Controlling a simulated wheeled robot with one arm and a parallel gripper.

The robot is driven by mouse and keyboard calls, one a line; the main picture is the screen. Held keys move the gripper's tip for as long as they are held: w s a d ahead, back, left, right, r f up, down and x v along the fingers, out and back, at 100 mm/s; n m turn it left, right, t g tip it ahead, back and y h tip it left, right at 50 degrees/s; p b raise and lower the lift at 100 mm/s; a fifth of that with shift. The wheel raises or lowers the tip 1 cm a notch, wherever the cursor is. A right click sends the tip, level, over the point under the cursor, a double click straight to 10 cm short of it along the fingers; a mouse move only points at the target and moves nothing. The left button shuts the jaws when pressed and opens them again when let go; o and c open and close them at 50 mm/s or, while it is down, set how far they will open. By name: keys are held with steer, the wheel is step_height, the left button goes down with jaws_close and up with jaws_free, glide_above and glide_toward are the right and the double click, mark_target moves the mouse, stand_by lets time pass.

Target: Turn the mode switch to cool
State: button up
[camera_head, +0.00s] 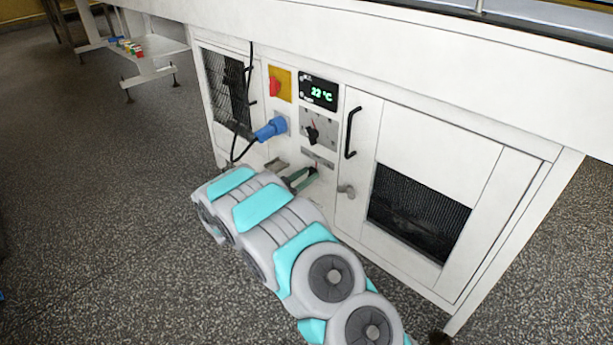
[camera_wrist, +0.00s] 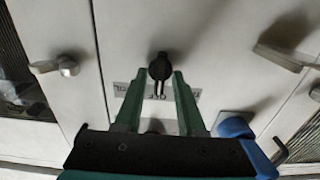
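A white control panel on the machine front carries a green-lit temperature display (camera_head: 319,92). A black knob with a red mark near it (camera_head: 312,133) sits below the display. Lower down, a label strip (camera_head: 318,159) lies just above my gripper (camera_head: 304,178). In the wrist view, a black knob (camera_wrist: 160,66) stands by a small lettered label (camera_wrist: 124,89), seen upside down; I take it as the mode switch. Its pointing direction is not clear. My gripper (camera_wrist: 158,76) is open, its green fingertips on either side of the knob's near end, with gaps visible. In the head view this knob is mostly hidden by my fingers.
A blue plug (camera_head: 271,129) with a black cable juts out left of the panel. A red rotary switch (camera_head: 275,86) is above it. A black door handle (camera_head: 352,132) and a metal latch (camera_head: 346,191) stick out at the right. The floor in front is clear.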

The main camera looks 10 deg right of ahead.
jaws_close()
steer(key=shift+f+m+b, duration=0.1)
steer(key=shift+m+b, duration=0.2)
steer(key=shift+b, duration=0.05)
steer(key=shift+s+d+m+b, duration=0.1)
steer(key=shift+s+m+b, duration=0.05)
steer(key=shift+m+b, duration=4.35)
steer(key=shift+b, duration=0.3)
steer(key=shift+o, duration=1.9)
jaws_free()
